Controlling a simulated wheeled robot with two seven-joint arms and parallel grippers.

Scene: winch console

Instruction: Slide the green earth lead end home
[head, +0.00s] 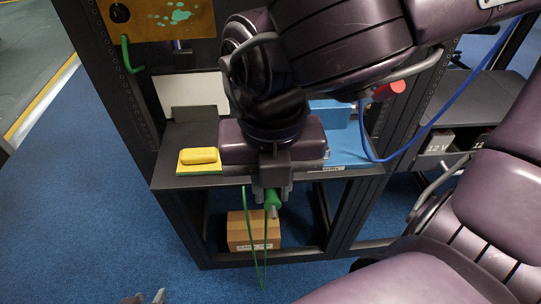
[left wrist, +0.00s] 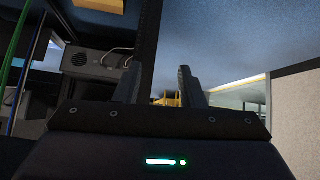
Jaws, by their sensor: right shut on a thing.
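The green earth lead end (head: 273,199) is a green plug with a grey tip pointing down. My right gripper (head: 272,188) is shut on it, in front of the console shelf's front edge. Its thin green lead (head: 254,250) hangs in a long loop below the shelf. My left gripper (head: 146,299) shows only its fingertips at the bottom edge of the head view. Its two fingers stand apart and empty in the left wrist view (left wrist: 160,88). The socket for the lead end cannot be made out; my right arm hides much of the console.
A yellow sponge-like block (head: 198,157) lies on the shelf (head: 180,182) left of my right gripper. A brass panel (head: 150,20) with a short green lead (head: 127,55) is above. A blue lead (head: 440,108) hangs at right. A cardboard box (head: 240,232) stands below.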

